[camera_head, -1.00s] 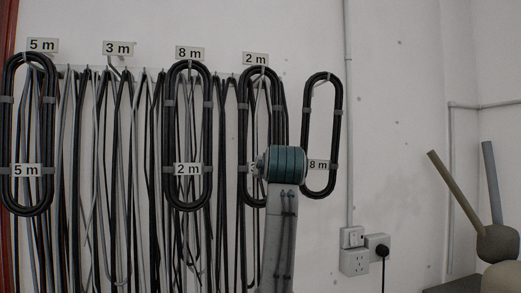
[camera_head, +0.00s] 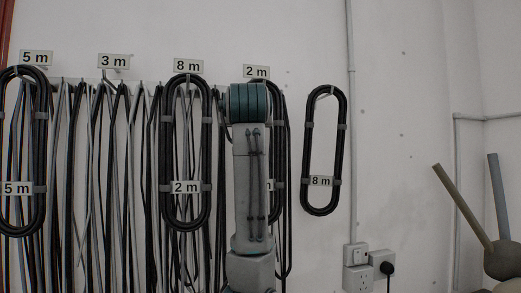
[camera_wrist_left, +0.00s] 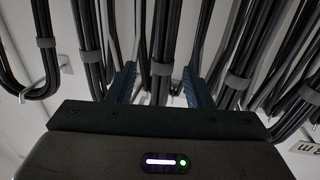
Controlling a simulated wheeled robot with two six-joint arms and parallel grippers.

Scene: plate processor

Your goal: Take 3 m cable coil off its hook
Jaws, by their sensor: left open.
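A black cable coil (camera_head: 281,140) hangs at the hook under the "2 m" sign (camera_head: 256,72). Its tag (camera_head: 269,186) shows only an "m"; my arm hides the number. The hook under the "3 m" sign (camera_head: 114,61) holds no oval coil. My left gripper (camera_wrist_left: 160,85) is open, with its blue fingers pointing up among black cables in the left wrist view. A banded black bundle (camera_wrist_left: 162,45) lies between the fingers in the picture; I cannot tell whether they touch it. Which coil that bundle belongs to is unclear. My right gripper is not in view.
Other coils hang at the left (camera_head: 42,130), under the "8 m" sign with a "2 m" tag (camera_head: 185,187), and apart at right with an "8 m" tag (camera_head: 320,181). Loose cables hang densely behind. Sockets (camera_head: 357,279) and a conduit (camera_head: 352,150) are on the wall.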

